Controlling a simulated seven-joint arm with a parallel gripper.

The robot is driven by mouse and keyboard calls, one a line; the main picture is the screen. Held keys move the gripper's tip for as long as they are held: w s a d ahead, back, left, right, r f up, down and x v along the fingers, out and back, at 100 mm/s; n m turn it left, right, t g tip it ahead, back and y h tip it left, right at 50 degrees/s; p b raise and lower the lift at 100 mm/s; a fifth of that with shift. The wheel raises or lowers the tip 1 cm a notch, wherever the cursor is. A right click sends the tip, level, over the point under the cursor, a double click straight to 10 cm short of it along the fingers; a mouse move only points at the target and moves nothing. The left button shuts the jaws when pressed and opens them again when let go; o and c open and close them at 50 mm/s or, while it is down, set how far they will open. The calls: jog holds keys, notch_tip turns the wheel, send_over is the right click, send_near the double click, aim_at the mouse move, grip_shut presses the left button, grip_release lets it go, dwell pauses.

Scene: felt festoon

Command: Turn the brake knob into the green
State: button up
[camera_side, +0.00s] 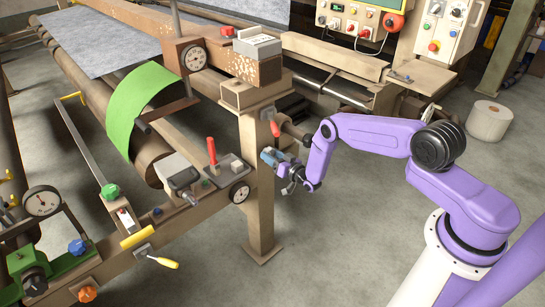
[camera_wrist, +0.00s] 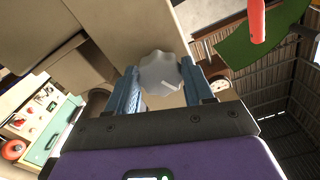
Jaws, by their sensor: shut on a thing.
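A pale grey lobed knob (camera_wrist: 160,72) shows in the wrist view between the two blue fingers of my gripper (camera_wrist: 161,84). The gripper is shut on it, with a finger on each side. In the side view my gripper (camera_side: 271,157) is at the beige frame post, and the knob is hidden there.
A red-handled lever (camera_side: 212,151) stands on a dark plate left of my gripper. The beige post (camera_side: 259,200) is close beside it. A green felt sheet (camera_side: 135,105) hangs over the roller. Open floor (camera_side: 340,235) lies in front and right.

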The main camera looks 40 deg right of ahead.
jog(key=shift+m, duration=0.3)
dwell(0.4)
jog(key=o, duration=1)
jog(key=shift+o, duration=0.2)
jog(key=s, duration=1.7)
jog(key=shift+s, duration=0.2)
